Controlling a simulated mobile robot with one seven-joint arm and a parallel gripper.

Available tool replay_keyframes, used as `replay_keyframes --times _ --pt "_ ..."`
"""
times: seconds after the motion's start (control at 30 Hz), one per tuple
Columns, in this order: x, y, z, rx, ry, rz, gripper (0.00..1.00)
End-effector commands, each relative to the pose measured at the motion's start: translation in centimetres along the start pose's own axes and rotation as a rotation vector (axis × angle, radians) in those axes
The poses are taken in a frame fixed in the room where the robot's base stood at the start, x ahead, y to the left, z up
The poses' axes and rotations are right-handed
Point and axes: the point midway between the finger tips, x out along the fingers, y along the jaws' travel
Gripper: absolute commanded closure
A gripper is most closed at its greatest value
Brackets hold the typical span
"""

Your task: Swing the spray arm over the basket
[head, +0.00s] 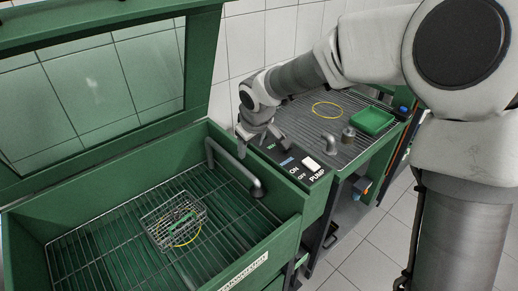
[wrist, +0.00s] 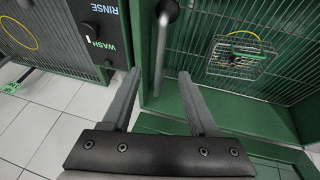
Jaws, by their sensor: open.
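The spray arm (head: 233,164) is a grey bent pipe rising at the washer's back right corner, its free end pointing right and toward the front. In the wrist view the spray arm (wrist: 161,55) runs upright, seen between my two fingers with a gap on each side; I cannot tell its depth from them. The wire basket (head: 160,240) sits on the washer's grate, left of and in front of the pipe, and shows at the upper right of the wrist view (wrist: 238,70). My gripper (head: 260,142) is open and empty by the washer's right wall; its fingers (wrist: 160,73) straddle the pipe in the picture.
The green washer (head: 268,240) has its lid (head: 205,65) raised at the back left. A control panel (head: 300,167) with a PUMP switch adjoins the right wall. Beyond it a slatted bench (head: 300,110) holds a yellow ring (head: 327,109) and a green tray (head: 373,121).

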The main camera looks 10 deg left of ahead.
Motion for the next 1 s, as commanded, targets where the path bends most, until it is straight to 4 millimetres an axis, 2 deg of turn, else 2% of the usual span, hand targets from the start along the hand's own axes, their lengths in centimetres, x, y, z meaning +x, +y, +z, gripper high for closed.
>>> replay_keyframes --times 0.17,0.27,0.8,1.0 --pt "1.2 -0.4 -0.4 -0.007 0.006 -0.011 0.41" --pt "2.6 -0.4 -0.3 -0.005 0.004 -0.012 0.41" --pt "13.6 -0.5 -0.4 -0.005 0.005 -0.010 0.41" --pt "16.5 -0.4 -0.4 -0.004 0.005 -0.009 0.41"
